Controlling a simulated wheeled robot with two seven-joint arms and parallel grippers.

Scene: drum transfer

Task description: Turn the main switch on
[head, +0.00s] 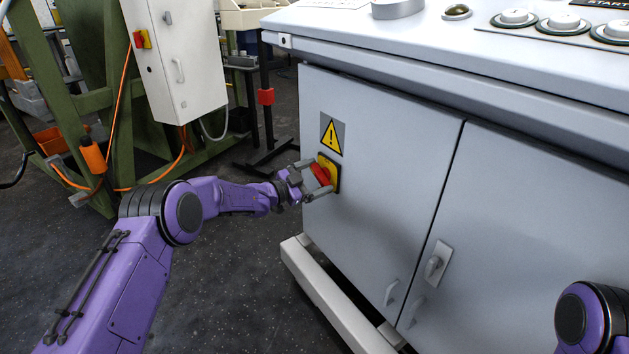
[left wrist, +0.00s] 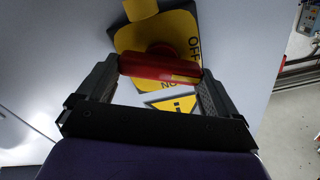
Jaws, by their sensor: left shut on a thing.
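The main switch is a red handle (head: 320,174) on a yellow plate (head: 328,168), on the left door of the grey cabinet below a warning sign (head: 332,134). My left gripper (head: 309,181) reaches it from the left. In the left wrist view, the gripper's two fingers (left wrist: 160,82) are shut on the two ends of the red handle (left wrist: 158,67). The yellow plate (left wrist: 180,32) shows the word OFF and, partly covered, ON. The handle lies across the picture there. Of my right arm only a purple part shows at the lower right; its gripper is out of view.
The grey cabinet (head: 390,170) has door handles and a lock (head: 437,262), with buttons (head: 514,17) on its top panel. A pale base rail (head: 325,295) sticks out below. A white box (head: 180,60) on a green frame (head: 90,100) stands at the left. Dark floor lies between.

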